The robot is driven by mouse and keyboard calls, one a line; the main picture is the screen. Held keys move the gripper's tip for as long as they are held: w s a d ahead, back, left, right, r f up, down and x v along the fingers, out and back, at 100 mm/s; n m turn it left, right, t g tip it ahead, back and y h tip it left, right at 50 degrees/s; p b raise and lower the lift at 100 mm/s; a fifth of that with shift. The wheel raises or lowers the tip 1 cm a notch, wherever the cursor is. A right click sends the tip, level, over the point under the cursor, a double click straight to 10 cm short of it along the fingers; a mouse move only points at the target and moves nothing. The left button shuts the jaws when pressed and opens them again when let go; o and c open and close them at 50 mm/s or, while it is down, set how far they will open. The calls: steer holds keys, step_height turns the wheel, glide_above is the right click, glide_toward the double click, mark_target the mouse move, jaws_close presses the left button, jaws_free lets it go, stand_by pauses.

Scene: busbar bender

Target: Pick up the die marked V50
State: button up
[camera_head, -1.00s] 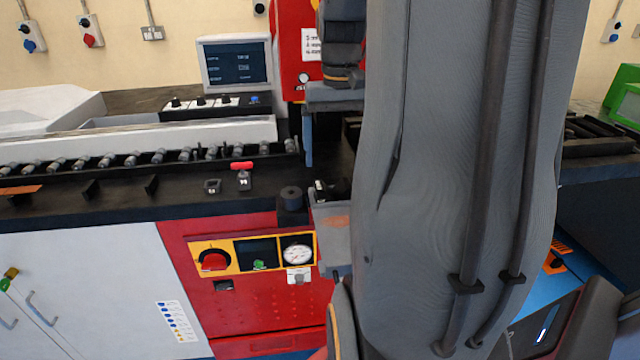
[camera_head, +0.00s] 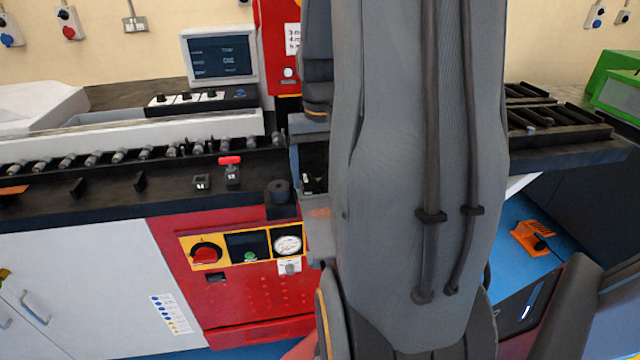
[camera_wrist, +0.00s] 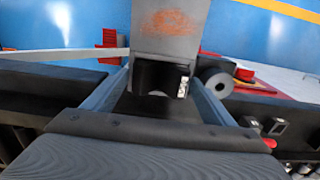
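A dark block with a small white label (camera_head: 308,183) sits beside the rust-marked grey block of the bender (camera_head: 319,213), partly hidden by my arm. In the wrist view, a dark piece with a pale label (camera_wrist: 182,88) shows below the grey block (camera_wrist: 168,28). The marking is too small to read, so I cannot tell if it is V50. My gripper (camera_wrist: 158,78) is open. Its two blue-grey fingers are apart on either side of the dark piece, and I see no contact. One finger also shows in the head view, pointing down.
A black cylinder (camera_head: 278,191) stands close left of the grey block. A small labelled dark block (camera_head: 202,182) and a red-topped labelled piece (camera_head: 231,171) stand farther left on the black bench (camera_head: 100,205). A row of rollers (camera_head: 120,155) runs behind.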

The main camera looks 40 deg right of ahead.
steer(key=c, duration=1.4)
steer(key=shift+c, duration=1.3)
steer(key=shift+r, duration=0.15)
